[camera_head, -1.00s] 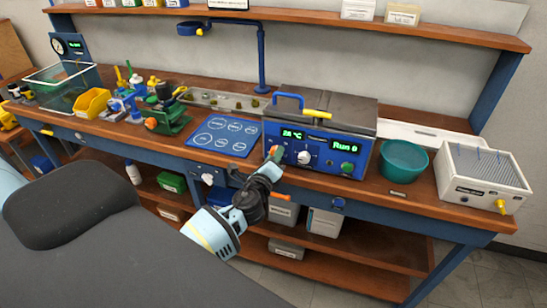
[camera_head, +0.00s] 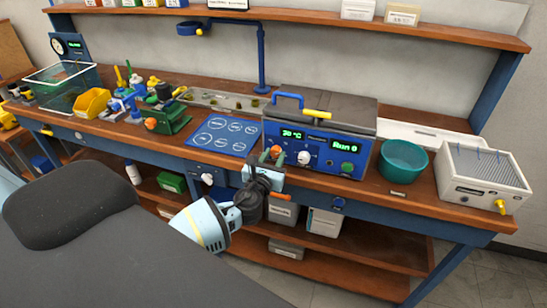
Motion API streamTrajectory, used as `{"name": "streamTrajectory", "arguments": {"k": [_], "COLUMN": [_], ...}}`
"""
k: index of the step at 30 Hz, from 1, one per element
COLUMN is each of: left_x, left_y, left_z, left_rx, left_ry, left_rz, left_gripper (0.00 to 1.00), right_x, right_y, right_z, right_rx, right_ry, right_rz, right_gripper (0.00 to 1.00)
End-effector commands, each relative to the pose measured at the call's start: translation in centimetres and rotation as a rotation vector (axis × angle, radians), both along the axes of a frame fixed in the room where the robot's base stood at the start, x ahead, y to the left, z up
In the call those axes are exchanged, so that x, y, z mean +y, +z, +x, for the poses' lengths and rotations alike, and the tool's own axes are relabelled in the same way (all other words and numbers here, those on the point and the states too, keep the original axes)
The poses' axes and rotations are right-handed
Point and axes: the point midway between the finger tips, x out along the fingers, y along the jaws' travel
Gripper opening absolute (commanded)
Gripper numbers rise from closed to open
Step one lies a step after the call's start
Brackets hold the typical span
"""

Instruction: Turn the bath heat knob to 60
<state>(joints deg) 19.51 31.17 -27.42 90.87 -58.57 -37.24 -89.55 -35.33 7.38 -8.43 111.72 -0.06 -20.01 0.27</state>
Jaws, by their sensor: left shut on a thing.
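The bath (camera_head: 325,125) is a blue and grey box on the bench with a blue front panel. Its green temperature readout (camera_head: 292,134) looks like 20 or 30 °C; the digits are too small to be sure. A second readout (camera_head: 345,147) shows Run 0. My left gripper (camera_head: 277,155) is at the panel's left end, just below the temperature readout, shut on what seems to be the bath heat knob, mostly hidden by the fingers. A white knob (camera_head: 304,158) is just right of the gripper, and a green button (camera_head: 347,168) is further right. My right gripper is not in view.
A teal bowl (camera_head: 403,162) and a white box with a ribbed top (camera_head: 482,180) stand right of the bath. A blue mat with circles (camera_head: 223,135) and a green device (camera_head: 170,117) are to the left. A wall shelf (camera_head: 300,27) runs above.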

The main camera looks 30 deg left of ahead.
Motion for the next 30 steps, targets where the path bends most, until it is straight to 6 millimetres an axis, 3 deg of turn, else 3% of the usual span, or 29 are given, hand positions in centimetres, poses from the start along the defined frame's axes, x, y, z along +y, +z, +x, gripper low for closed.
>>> {"name": "streamTrajectory", "arguments": {"k": [30], "left_x": [0.13], "left_y": [0.18], "left_z": [0.02], "left_rx": [0.223], "left_ry": [0.001], "left_rz": [0.936], "left_gripper": [0.09], "right_x": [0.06], "right_y": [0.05], "right_z": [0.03], "right_rx": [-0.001], "right_ry": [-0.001], "right_rz": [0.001], "right_gripper": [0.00]}}
